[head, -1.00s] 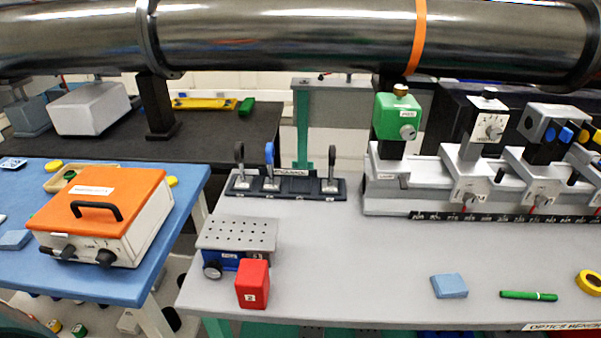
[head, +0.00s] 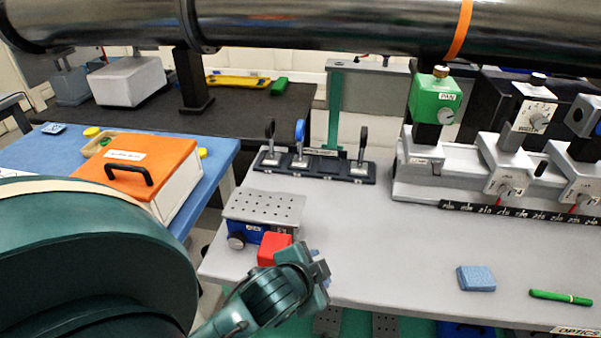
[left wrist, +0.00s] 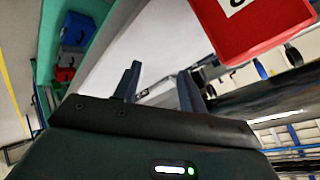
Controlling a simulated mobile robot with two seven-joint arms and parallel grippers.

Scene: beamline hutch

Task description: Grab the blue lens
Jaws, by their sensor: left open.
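The blue lens (head: 299,135) stands upright in a dark rack (head: 330,172) at the back left of the grey bench, between two black-rimmed lenses (head: 270,133) (head: 362,138). In the left wrist view a small blue ring, seemingly the blue lens (left wrist: 261,69), shows past the red block. My left gripper (head: 319,262) is over the bench's front left, beside the red block and well short of the rack. Its two fingers (left wrist: 158,88) are apart with nothing between them. My right gripper is not in view.
A red block (head: 274,249) stands by a blue jack with a perforated top (head: 263,206), between my left gripper and the rack. A rail with mounts (head: 420,180) is at right. A blue block (head: 476,278) and green pen (head: 560,297) lie front right. A steel pipe (head: 330,25) crosses above.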

